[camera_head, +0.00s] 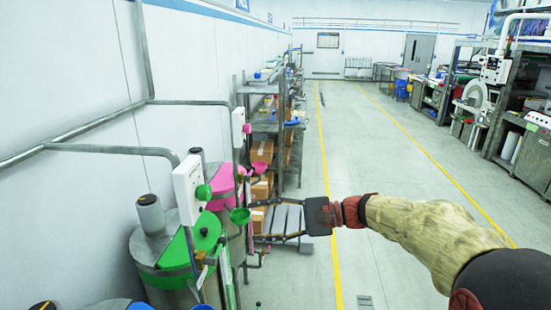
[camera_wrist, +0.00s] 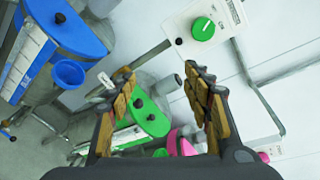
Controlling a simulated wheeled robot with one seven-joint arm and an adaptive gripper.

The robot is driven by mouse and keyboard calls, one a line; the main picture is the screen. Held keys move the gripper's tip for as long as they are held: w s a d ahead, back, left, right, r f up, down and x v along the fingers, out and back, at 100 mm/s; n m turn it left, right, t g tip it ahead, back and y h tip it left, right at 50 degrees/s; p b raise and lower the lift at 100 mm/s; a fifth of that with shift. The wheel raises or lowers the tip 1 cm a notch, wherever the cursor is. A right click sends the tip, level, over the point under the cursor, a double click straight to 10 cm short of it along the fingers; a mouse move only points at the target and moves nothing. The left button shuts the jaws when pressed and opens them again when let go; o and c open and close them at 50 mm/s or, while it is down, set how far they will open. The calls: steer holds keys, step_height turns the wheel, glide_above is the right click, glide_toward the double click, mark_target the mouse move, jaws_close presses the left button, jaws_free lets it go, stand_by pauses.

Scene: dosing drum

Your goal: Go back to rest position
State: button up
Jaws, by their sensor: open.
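My gripper (camera_head: 254,221) reaches left from the end of my outstretched arm in the head view. Its two fingers are spread apart with nothing between them. In the wrist view its yellow-padded fingers (camera_wrist: 160,82) also stand apart and empty. A drum with a green lid (camera_head: 177,256) stands left of the gripper, and the lid also shows beyond the fingers in the wrist view (camera_wrist: 152,117). A white control box (camera_head: 186,178) with a green knob (camera_head: 203,192) is mounted above that drum. No contact between gripper and drum can be seen.
A pink-lidded drum (camera_head: 219,182) stands behind the green one. A blue-lidded drum (camera_wrist: 75,28) shows at upper left in the wrist view. A shelf with boxes (camera_head: 262,151) stands beyond. Pipes run along the left wall. The floor (camera_head: 370,150) on the right is clear.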

steer(key=s+d+f+n+h, duration=0.3)
steer(key=s+d+f+h, duration=0.55)
steer(key=s+f, duration=0.55)
steer(key=s+d+n+t+h+b, duration=0.4)
steer(key=s+d+h, duration=0.3)
steer(key=s+d, duration=0.8)
steer(key=shift+s+d+r+n, duration=0.15)
steer(key=shift+d+r+n, duration=0.2)
steer(key=shift+d, duration=0.25)
